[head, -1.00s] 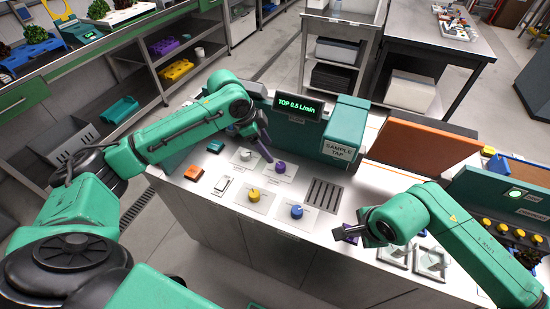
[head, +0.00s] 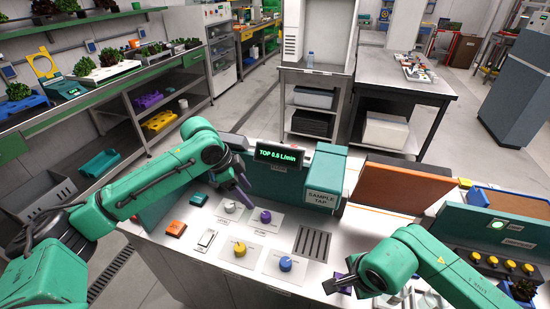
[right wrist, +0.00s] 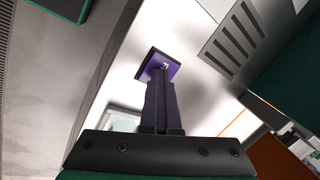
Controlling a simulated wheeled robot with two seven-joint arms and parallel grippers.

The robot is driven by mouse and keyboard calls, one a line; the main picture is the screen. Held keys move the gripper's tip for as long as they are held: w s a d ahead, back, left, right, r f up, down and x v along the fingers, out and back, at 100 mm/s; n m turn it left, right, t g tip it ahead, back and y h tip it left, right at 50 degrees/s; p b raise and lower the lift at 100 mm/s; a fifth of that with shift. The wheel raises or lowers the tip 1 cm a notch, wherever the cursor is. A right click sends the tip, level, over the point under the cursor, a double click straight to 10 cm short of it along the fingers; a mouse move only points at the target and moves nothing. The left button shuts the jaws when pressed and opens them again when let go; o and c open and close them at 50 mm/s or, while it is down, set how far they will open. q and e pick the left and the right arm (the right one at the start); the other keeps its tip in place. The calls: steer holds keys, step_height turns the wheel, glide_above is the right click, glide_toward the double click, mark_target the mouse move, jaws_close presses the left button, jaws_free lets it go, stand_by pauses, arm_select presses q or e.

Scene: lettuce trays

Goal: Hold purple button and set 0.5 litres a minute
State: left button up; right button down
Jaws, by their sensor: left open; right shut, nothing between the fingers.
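The purple button (right wrist: 160,64) is a small square with a pale mark in the right wrist view. In the head view my right gripper (head: 340,284) is at the counter's front edge. My left gripper (head: 245,192) is open, just above and left of the purple knob (head: 265,215); contact cannot be told. The display (head: 280,157) reads "TOP 0.5 L/min" in green.
Yellow (head: 239,249) and blue (head: 285,264) knobs, a white knob (head: 230,206) and an orange button (head: 175,228) stand on the counter. A green sample tap box (head: 325,178) and a slotted drain (head: 313,243) are to the right. An orange panel (head: 401,187) stands behind.

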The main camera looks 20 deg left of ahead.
steer(key=shift+f, duration=0.1)
stand_by(0.4)
step_height(320, 180, up, 5)
steer(key=p, duration=0.2)
steer(key=shift+p, duration=0.35)
